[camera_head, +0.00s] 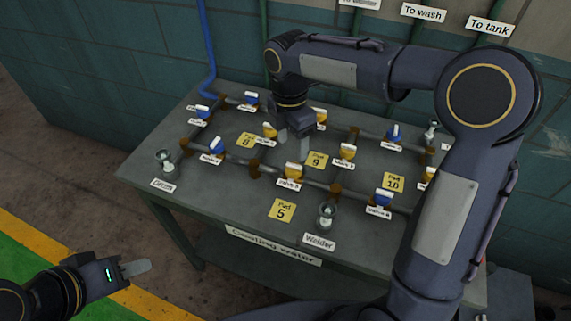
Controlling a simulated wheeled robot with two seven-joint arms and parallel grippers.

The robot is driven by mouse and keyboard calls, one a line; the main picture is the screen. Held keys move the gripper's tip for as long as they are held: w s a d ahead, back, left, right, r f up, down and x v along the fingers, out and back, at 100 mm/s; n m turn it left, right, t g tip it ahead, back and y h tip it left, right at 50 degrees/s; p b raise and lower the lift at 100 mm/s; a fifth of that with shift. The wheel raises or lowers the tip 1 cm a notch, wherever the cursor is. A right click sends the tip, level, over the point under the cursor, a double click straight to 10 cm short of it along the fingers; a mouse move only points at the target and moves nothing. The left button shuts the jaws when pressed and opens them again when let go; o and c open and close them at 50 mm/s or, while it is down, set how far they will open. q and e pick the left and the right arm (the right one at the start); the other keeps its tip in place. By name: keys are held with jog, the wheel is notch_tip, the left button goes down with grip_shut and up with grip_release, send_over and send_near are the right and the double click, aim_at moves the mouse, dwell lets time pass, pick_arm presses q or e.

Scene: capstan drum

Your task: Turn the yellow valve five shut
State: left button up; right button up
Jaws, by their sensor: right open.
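Several yellow valves sit on the brown pipework on the grey table. One yellow valve (293,171) stands at the front middle, behind the Pad 5 note; its label looks like "Valve 5" but is too small to read surely. Other yellow valves are at the left middle (269,130), the right middle (347,151) and behind my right gripper (320,115). My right gripper (293,145) points down, open and empty, above and behind the front-middle valve, close to the left-middle one. My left gripper (132,269) is low at the left, away from the table; its jaw opening is not clear.
Blue valves stand on the pipes, including at the left (216,146) and front right (383,196). Small glass fittings stand at the left (165,162) and front (326,215). My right arm hides the table's right side.

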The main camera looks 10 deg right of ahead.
aim_at(294, 164)
jog(key=f, duration=0.7)
jog(key=shift+s+d+f, duration=0.15)
jog(key=shift+s+d, duration=0.05)
jog(key=shift+s, duration=0.1)
jog(key=shift+c, duration=0.2)
jog(key=c, duration=0.9)
